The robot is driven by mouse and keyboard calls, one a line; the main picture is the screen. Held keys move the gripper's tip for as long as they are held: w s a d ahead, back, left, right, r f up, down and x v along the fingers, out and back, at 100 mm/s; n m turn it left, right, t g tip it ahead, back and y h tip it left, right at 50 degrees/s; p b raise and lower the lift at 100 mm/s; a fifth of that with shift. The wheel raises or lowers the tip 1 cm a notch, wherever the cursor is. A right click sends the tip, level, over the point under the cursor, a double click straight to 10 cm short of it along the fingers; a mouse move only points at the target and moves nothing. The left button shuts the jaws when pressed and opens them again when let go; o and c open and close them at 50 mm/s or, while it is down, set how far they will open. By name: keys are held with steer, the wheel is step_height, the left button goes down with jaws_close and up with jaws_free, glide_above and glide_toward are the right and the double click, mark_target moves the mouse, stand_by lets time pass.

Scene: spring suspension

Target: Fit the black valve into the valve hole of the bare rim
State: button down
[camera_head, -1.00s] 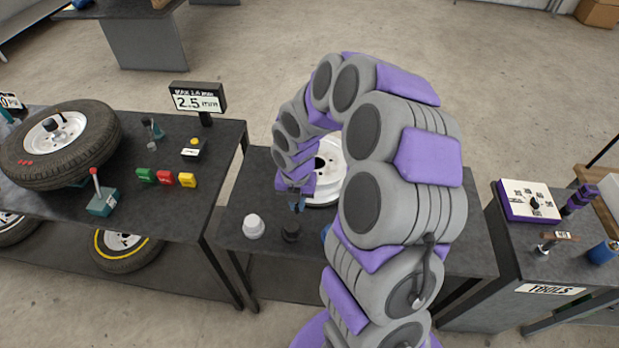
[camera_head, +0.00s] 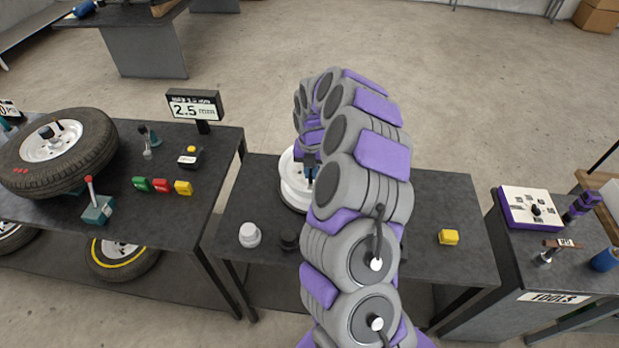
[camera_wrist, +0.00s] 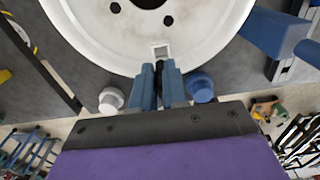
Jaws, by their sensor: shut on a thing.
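The bare white rim (camera_head: 292,190) lies on the middle table, partly hidden by my arm. In the wrist view the white rim (camera_wrist: 100,35) fills the top, with a small square hole (camera_wrist: 160,51) near its lower edge. My gripper (camera_wrist: 160,67) is shut, its blue fingertips just below that hole in the picture. The black valve between the fingers is mostly hidden, so its tilt cannot be told. In the head view my gripper (camera_head: 309,163) is over the rim. Whether the valve touches the rim cannot be told.
A white knob-shaped piece (camera_head: 249,235) and a black one (camera_head: 289,240) stand at the table's front. A blue one (camera_wrist: 202,88) shows in the wrist view. The table right of my arm is otherwise clear.

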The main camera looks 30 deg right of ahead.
mark_target(311, 179)
steer(key=shift+w+d+f, duration=0.1)
steer(key=shift+w+d, duration=0.1)
steer(key=shift+d, duration=0.65)
steer(key=f, duration=0.2)
steer(key=a+f, duration=0.1)
steer(key=shift+s+b, duration=0.25)
steer(key=shift+b, duration=0.05)
steer(key=shift+s+a+f, duration=0.15)
steer(key=shift+a, duration=0.2)
steer(key=c, duration=1.6)
jaws_free()
steer(key=shift+f, duration=0.1)
steer(key=shift+o, duration=1)
steer(key=shift+f, duration=0.15)
steer(key=shift+o, duration=1.3)
steer(key=shift+w, duration=0.2)
steer(key=shift+w+d+r, duration=0.2)
steer(key=shift+w+r, duration=0.1)
steer(key=shift+r, duration=0.45)
step_height(311, 179, up, 11)
steer(key=p, duration=0.1)
steer(key=s+a+r+m, duration=1.2)
steer(key=s+a, duration=0.3)
steer(key=s, duration=0.2)
steer(key=s+a+f+m+g, duration=0.1)
steer(key=s+m, duration=1.6)
steer(key=s, duration=0.6)
steer(key=shift+a+f+g, duration=0.15)
steer(key=shift+f+g, duration=0.15)
steer(key=shift+f, duration=0.1)
